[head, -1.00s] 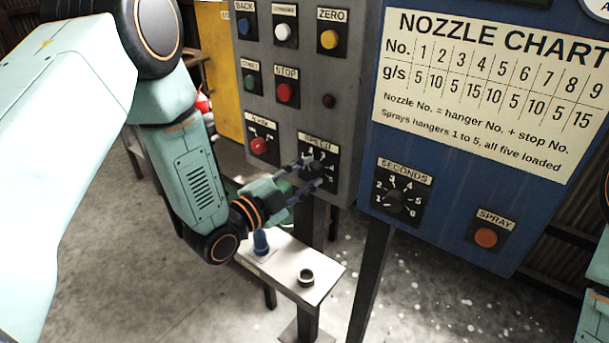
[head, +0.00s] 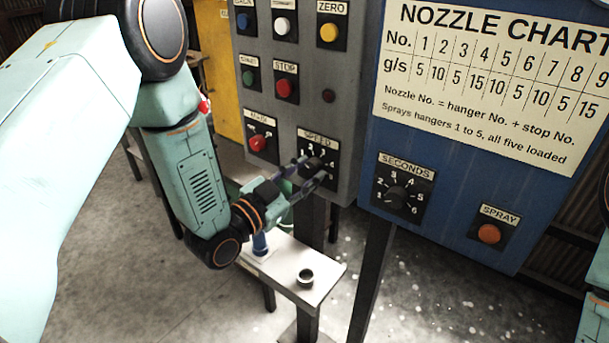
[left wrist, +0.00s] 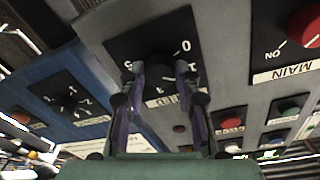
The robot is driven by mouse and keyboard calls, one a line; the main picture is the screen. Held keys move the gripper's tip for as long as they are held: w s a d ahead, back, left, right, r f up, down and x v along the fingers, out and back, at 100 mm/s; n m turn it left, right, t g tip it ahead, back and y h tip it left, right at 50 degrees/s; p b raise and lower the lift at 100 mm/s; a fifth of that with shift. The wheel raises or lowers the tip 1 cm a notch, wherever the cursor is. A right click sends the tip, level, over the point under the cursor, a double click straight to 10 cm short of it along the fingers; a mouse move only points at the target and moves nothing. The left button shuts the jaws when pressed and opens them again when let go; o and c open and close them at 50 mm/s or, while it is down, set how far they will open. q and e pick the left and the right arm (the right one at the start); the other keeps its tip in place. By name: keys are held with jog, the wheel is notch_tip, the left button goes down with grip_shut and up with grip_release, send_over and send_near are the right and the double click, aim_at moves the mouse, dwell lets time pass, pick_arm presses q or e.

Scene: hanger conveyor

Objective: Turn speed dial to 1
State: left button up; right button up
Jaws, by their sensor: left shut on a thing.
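The SPEED dial (head: 314,164) is a black knob on a black plate with white numbers, low on the grey panel. My left gripper (head: 313,170) reaches it from the lower left, with its fingers on either side of the knob. In the left wrist view, the two fingers (left wrist: 164,78) are shut on the dark knob (left wrist: 160,62); the numbers 0, 1 and 5 show around it. The fingers cover part of the scale, and I cannot tell which number the knob points at. My right gripper is out of view.
The red MAIN knob (head: 258,143) is left of the dial, and the red STOP button (head: 286,88) is above. The blue panel (head: 450,210) stands at right with the SECONDS dial (head: 397,196). A small bench (head: 318,290) with a dark ring (head: 305,276) is below.

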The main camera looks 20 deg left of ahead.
pick_arm(q)
jog(key=shift+f+n, duration=0.1)
jog(key=shift+n, duration=0.8)
jog(key=o, duration=1.1)
jog(key=shift+o, duration=0.2)
jog(key=v, duration=1.2)
jog(key=shift+d, duration=0.1)
